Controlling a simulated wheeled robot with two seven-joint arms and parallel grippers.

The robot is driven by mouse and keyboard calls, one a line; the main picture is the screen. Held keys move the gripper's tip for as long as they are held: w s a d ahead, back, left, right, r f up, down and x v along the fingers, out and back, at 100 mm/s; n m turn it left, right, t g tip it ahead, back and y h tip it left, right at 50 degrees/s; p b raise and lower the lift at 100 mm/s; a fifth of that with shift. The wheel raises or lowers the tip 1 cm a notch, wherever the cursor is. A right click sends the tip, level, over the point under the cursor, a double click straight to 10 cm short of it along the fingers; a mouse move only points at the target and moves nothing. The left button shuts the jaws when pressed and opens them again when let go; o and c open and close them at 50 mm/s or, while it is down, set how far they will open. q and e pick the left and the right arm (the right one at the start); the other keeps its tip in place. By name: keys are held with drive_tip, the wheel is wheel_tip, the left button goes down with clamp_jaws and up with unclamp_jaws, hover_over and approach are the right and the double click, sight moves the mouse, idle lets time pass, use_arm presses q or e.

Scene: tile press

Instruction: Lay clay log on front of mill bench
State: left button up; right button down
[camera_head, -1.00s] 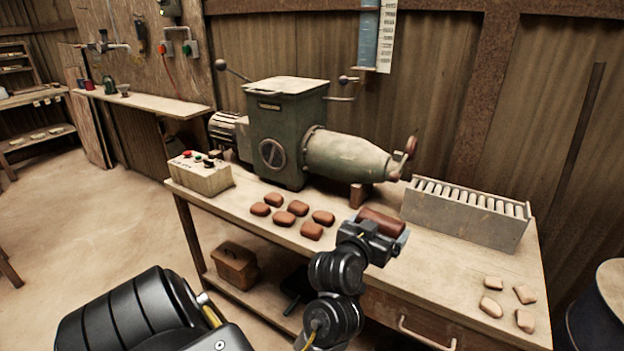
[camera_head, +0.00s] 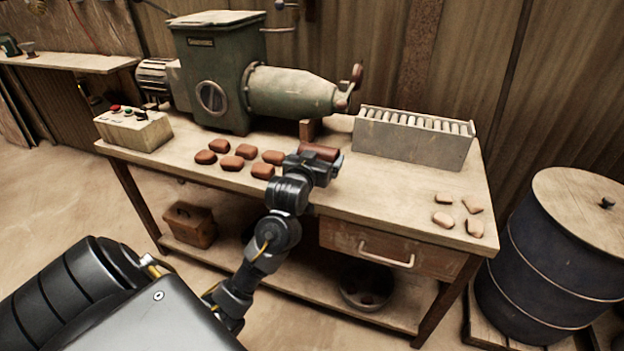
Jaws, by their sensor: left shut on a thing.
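The reddish-brown clay log (camera_head: 320,152) lies across the fingers of my left gripper (camera_head: 322,165), which is shut on it. The gripper partly covers the log. They are over the mill bench (camera_head: 400,197), right of the brown clay lumps and in front of the mill's nozzle. I cannot tell whether the log touches the bench top. The green mill (camera_head: 215,70) stands at the back of the bench. My right gripper is not in view.
Several brown clay lumps (camera_head: 232,163) lie left of the gripper. A grey rack of rollers (camera_head: 412,140) stands behind right. Several pale pieces (camera_head: 443,219) lie at the right end. A control box (camera_head: 135,130) is at the left. A dark drum (camera_head: 545,265) stands right of the bench.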

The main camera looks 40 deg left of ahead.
use_arm(q)
drive_tip(key=w+a+f, duration=0.2)
drive_tip(key=f, duration=0.1)
drive_tip(key=w+a+f+b, duration=0.1)
drive_tip(key=a+f, duration=0.1)
drive_tip(key=shift+f, duration=0.15)
drive_tip(key=f, duration=0.2)
drive_tip(key=f+b, duration=0.1)
drive_tip(key=shift+w+a+f, duration=0.15)
drive_tip(key=shift+a+f, duration=0.05)
drive_tip(key=shift+a, duration=0.05)
drive_tip(key=shift+f, duration=0.2)
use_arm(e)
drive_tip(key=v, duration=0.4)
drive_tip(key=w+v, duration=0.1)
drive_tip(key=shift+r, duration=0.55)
use_arm(q)
drive_tip(key=shift+f, duration=0.2)
drive_tip(key=o, duration=1)
drive_tip(key=shift+c, duration=0.2)
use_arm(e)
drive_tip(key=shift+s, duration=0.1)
use_arm(q)
drive_tip(key=shift+r, duration=0.15)
